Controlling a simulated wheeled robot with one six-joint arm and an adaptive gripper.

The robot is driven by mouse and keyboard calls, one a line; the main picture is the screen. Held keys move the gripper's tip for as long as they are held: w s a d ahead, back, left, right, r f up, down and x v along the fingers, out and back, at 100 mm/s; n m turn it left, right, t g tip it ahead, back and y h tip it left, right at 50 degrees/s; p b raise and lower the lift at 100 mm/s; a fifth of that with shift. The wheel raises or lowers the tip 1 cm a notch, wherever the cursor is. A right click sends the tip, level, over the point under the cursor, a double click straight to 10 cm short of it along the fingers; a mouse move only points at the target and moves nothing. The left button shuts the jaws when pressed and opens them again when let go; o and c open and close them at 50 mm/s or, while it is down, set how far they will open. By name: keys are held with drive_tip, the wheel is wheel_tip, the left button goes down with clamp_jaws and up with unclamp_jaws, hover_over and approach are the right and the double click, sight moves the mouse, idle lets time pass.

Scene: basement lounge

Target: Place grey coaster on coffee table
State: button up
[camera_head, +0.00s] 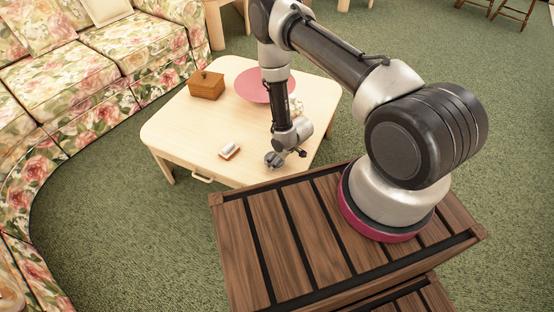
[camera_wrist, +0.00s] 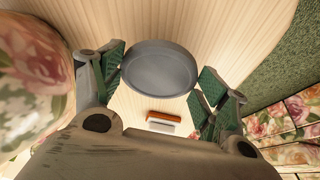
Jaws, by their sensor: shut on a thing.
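The grey coaster (camera_wrist: 158,68) is a round shallow disc with a raised rim, between the two fingers in the wrist view. My gripper (camera_head: 274,160) is shut on it, with green-padded fingers at either side of the disc. The coffee table (camera_head: 185,128) is pale wood with rounded corners. In the head view my gripper is over its front right part. The coaster is hard to make out there, and I cannot tell whether it touches the tabletop.
A small orange-and-white block (camera_head: 229,151) lies left of my gripper. A wooden box (camera_head: 206,84) and a pink round mat (camera_head: 258,84) are farther back. A rounded floral thing (camera_wrist: 35,80) is close at left in the wrist view. The table's left part is clear. A floral sofa (camera_head: 120,45) stands beyond.

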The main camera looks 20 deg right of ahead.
drive_tip(key=shift+f, duration=1.5)
drive_tip(key=shift+a+f, duration=0.1)
drive_tip(key=o, duration=0.9)
